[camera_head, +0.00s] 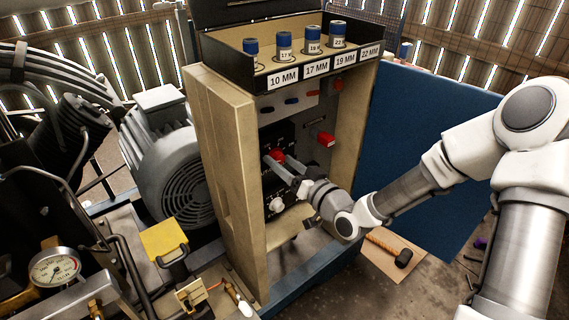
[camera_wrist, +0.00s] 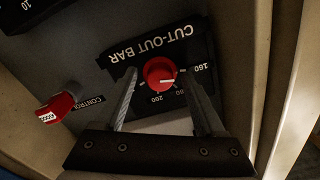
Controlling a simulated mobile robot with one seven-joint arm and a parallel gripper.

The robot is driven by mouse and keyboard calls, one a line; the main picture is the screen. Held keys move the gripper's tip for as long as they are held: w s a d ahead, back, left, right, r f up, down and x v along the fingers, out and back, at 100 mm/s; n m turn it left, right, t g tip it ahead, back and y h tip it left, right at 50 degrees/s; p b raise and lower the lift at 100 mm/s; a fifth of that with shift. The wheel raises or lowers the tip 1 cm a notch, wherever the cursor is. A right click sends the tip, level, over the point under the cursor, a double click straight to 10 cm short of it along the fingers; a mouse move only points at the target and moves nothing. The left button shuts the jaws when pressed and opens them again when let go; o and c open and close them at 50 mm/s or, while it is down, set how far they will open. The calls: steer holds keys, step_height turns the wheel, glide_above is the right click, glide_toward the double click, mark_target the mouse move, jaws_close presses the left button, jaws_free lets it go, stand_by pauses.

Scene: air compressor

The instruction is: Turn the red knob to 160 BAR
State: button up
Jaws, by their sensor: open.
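The red knob (camera_wrist: 160,72) sits on a black plate marked CUT-OUT BAR (camera_wrist: 150,45), upside down in the wrist view. Its white pointer line points right, near the 160 and 180 marks; the exact reading is hard to tell. The 160 label lies to its right, 180 at lower right and 200 below. My gripper (camera_wrist: 158,76) is open, with one finger on each side of the knob; contact cannot be told. In the head view, the knob (camera_head: 277,156) shows between the fingers of my gripper (camera_head: 275,162), inside the beige cabinet.
A second red control knob (camera_wrist: 55,108) is at left in the wrist view. Cabinet walls (camera_head: 232,180) flank the panel. Labelled sockets stand in a tray (camera_head: 310,75) on top.

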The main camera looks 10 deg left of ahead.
steer(key=shift+s+d, duration=0.1)
steer(key=p+v, duration=0.7)
steer(key=v, duration=1)
steer(key=shift+p, duration=0.35)
